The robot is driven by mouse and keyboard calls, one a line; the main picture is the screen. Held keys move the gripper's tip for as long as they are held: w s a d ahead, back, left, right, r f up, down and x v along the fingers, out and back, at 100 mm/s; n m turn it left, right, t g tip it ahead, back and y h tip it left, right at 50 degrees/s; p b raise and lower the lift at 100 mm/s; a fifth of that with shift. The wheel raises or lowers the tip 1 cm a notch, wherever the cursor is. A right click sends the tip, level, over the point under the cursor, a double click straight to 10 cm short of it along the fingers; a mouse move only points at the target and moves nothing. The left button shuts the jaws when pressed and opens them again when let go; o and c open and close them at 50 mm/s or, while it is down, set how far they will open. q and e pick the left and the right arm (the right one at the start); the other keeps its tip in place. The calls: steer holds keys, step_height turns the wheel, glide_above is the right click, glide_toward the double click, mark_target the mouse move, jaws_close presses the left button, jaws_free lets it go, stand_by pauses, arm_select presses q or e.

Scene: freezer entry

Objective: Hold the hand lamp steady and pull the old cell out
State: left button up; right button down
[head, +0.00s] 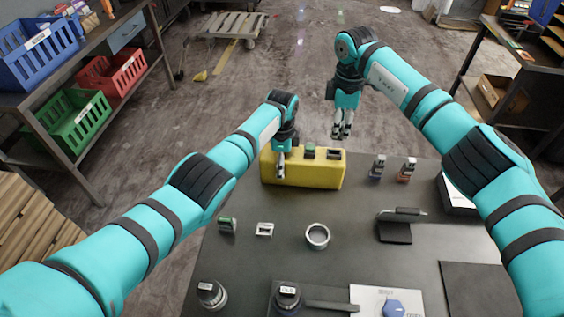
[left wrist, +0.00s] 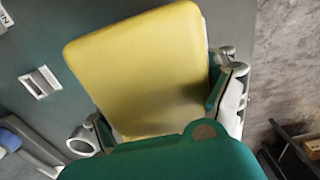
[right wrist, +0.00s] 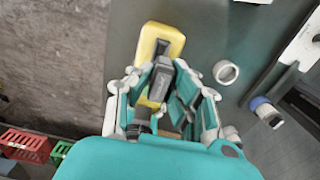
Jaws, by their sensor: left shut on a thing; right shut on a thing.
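The hand lamp is a yellow block-shaped body (head: 303,172) at the table's far edge, with a green piece and a dark slot on its top. My left gripper (head: 281,168) is shut on the lamp's left part; the yellow body fills the space between its fingers in the left wrist view (left wrist: 145,70). My right gripper (head: 342,132) is above and behind the lamp's right end. In the right wrist view it is shut on a dark grey block, seemingly the old cell (right wrist: 159,84), with the lamp (right wrist: 172,33) beyond. Fingers hide part of the cell; I cannot tell its exact gap to the lamp.
A small green-and-grey block (head: 227,225), a pale frame (head: 264,229) and a grey ring (head: 317,236) lie in front of the lamp. Two small upright pieces stand right (head: 377,168) (head: 407,170). A black stand (head: 395,229) is nearer. Bare tabletop lies between.

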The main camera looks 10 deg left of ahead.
arm_select(q)
steer(key=shift+s+f, duration=0.1)
steer(key=shift+f, duration=0.05)
arm_select(e)
steer(key=shift+r, duration=0.3)
arm_select(q)
steer(key=o, duration=1.6)
steer(key=shift+c, duration=0.2)
steer(key=shift+r, duration=0.25)
arm_select(e)
steer(key=shift+r, duration=0.1)
arm_select(q)
steer(key=shift+r+p, duration=3.4)
arm_select(e)
steer(key=shift+r, duration=3.25)
arm_select(q)
step_height(320, 180, up, 12)
